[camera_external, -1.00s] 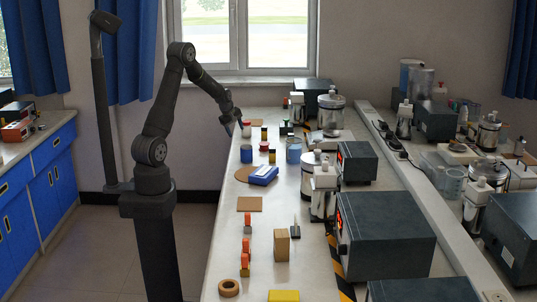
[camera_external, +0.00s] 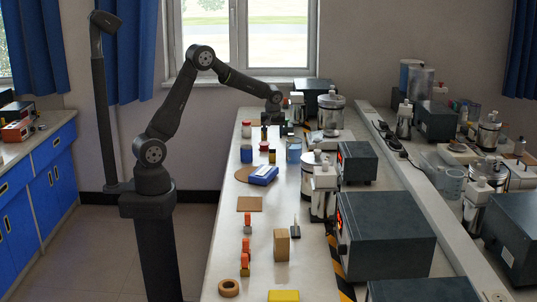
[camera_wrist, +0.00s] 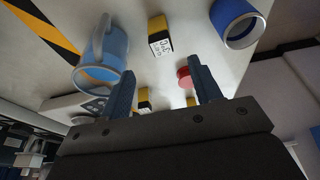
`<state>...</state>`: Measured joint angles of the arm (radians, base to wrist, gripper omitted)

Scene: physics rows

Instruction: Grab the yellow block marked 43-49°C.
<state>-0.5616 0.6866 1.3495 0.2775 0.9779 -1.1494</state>
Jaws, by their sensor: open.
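Several yellow-and-black blocks are on the bench, and I cannot read which one is marked 43-49°C. In the wrist view, one block (camera_wrist: 160,38) with a white printed label lies beyond my fingertips; its text is too small to read. It appears to be the block (camera_external: 272,156) beside the blue mug in the external view. A second block (camera_wrist: 144,98) shows between my fingers, and a third (camera_wrist: 192,101) is mostly hidden by the right finger. My gripper (camera_wrist: 162,62) is open and empty; in the external view it hangs over the bench's far part (camera_external: 276,116).
A light blue mug (camera_wrist: 100,65), a blue cylinder (camera_wrist: 238,22) and a red-topped item (camera_wrist: 184,76) are close to the blocks. A blue box (camera_external: 263,175) lies nearer the camera. Metal vessels and dark instruments (camera_external: 357,162) line the right side.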

